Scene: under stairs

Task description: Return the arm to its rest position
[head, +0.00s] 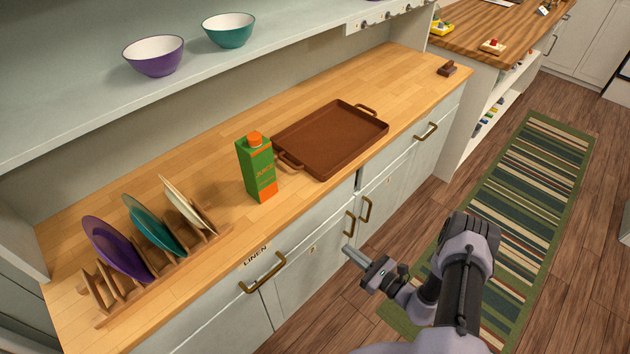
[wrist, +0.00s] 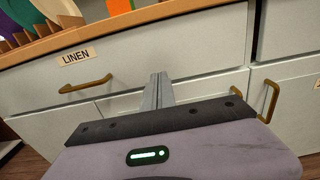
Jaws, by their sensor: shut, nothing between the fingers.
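My gripper (head: 351,252) is at the end of my arm, in front of the cabinet and below the level of the counter top. Its fingers are together with nothing between them. In the wrist view the shut fingers (wrist: 158,90) point toward the cabinet front, to the right of the LINEN label (wrist: 76,57) and its brass handle (wrist: 86,84). From these views I cannot tell how far the fingertips are from the cabinet front. The arm is bent over the floor and the striped rug.
The wooden counter (head: 325,85) holds a plate rack (head: 165,275) with several plates, a green juice carton (head: 257,168), a brown tray (head: 335,138) and a small brown object (head: 447,69). Bowls (head: 153,56) stand on the shelf above. Brass handles (head: 366,209) stick out near my gripper. The rug (head: 535,190) is clear.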

